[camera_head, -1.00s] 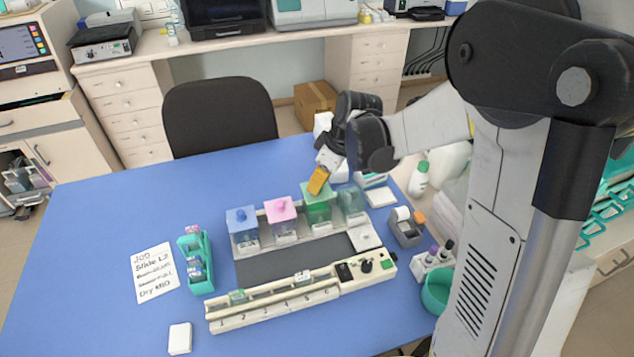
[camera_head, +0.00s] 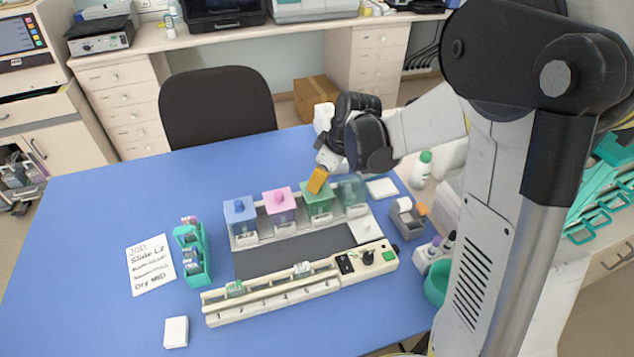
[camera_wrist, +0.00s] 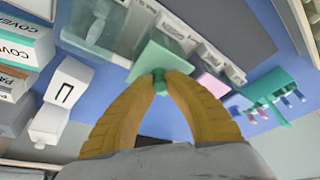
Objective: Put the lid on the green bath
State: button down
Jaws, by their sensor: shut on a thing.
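The green bath (camera_head: 319,207) stands in the row of baths, between the pink-lidded bath (camera_head: 280,211) and a clear bath (camera_head: 351,193). My gripper (camera_head: 316,187), with yellow fingers, is right over the green bath's top. In the wrist view my gripper (camera_wrist: 161,77) is shut on the knob of the green lid (camera_wrist: 158,59). The lid is a flat green square. It is at the top of the green bath, but I cannot tell whether it rests on the rim or hovers just above. The fingers partly hide it in the head view.
A blue-lidded bath (camera_head: 240,217) stands at the left end of the row. A white square piece (camera_head: 366,229) lies at the right. The slide rail (camera_head: 290,291) is in front, and a teal slide rack (camera_head: 193,255) stands left. The blue table is clear further left.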

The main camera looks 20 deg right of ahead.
jog(key=shift+f, duration=0.25)
dwell(0.3)
jog(key=c, duration=1.4)
grip_release()
jog(key=shift+r, duration=0.1)
jog(key=v, duration=1.2)
